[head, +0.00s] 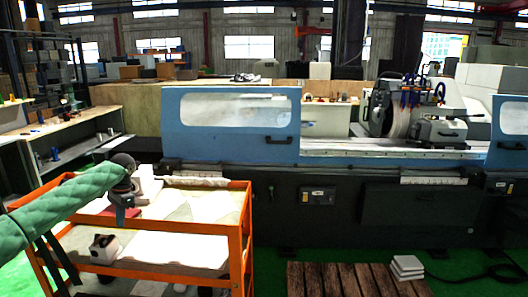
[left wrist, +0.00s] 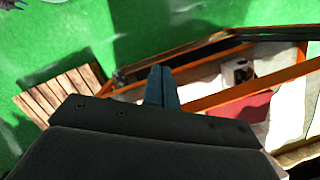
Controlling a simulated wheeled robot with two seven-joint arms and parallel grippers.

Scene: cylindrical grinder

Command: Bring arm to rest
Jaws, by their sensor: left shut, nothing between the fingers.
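My left arm, in a green padded sleeve, reaches in from the left in the head view. Its gripper (head: 121,214) points down over the top shelf of an orange-framed cart (head: 205,228). In the left wrist view the two fingers (left wrist: 162,86) are together with nothing between them. Below and beside them are the cart's orange rails (left wrist: 235,97) and a red flat item (left wrist: 243,109). My right gripper is not in view.
A blue and dark cylindrical grinder (head: 375,200) stands behind the cart. A workbench (head: 75,122) stands at the left.

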